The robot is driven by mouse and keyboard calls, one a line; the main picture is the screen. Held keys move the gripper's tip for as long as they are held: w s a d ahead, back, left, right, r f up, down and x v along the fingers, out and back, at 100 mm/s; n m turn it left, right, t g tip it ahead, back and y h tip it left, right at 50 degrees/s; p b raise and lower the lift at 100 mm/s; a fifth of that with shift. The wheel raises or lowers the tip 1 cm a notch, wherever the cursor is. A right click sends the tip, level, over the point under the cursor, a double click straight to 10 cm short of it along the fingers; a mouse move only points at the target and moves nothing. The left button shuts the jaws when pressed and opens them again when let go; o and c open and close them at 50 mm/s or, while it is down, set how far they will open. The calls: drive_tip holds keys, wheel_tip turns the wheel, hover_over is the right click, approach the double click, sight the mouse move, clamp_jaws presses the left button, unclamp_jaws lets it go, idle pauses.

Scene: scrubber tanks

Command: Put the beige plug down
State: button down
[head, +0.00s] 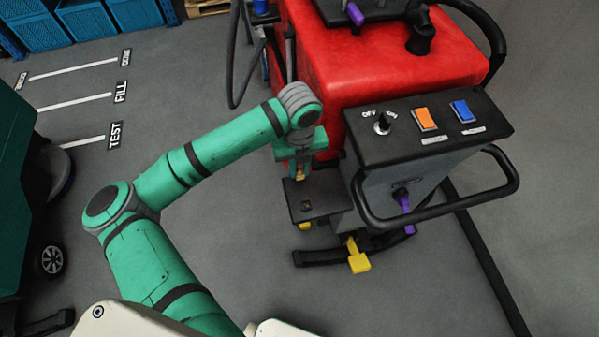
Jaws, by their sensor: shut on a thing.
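My gripper (300,170) points down just above the small dark shelf on the side of the red scrubber machine. It is shut on a small yellowish-beige piece, the beige plug (300,175), of which only a little shows between the fingers. The shelf (325,208) is a flat dark plate with a small raised or recessed dark spot (307,206) near its front. The plug appears over the back part of the shelf; I cannot tell whether it touches it.
The red tank (385,65) stands right behind the gripper. A control panel (430,125) with a knob, an orange switch and a blue switch is to the right, with a black handle bar (450,208). A yellow pedal (358,258) sits below.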

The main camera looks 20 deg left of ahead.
sight(299, 172)
drive_tip(key=shift+s+f, duration=0.1)
drive_tip(key=shift+f, duration=1.25)
drive_tip(key=shift+f, duration=0.25)
drive_tip(key=c, duration=1.6)
unclamp_jaws()
drive_tip(key=shift+r, duration=0.1)
wheel_tip(299, 172, up, 12)
drive_tip(key=shift+r, duration=0.2)
drive_tip(key=shift+d, duration=0.1)
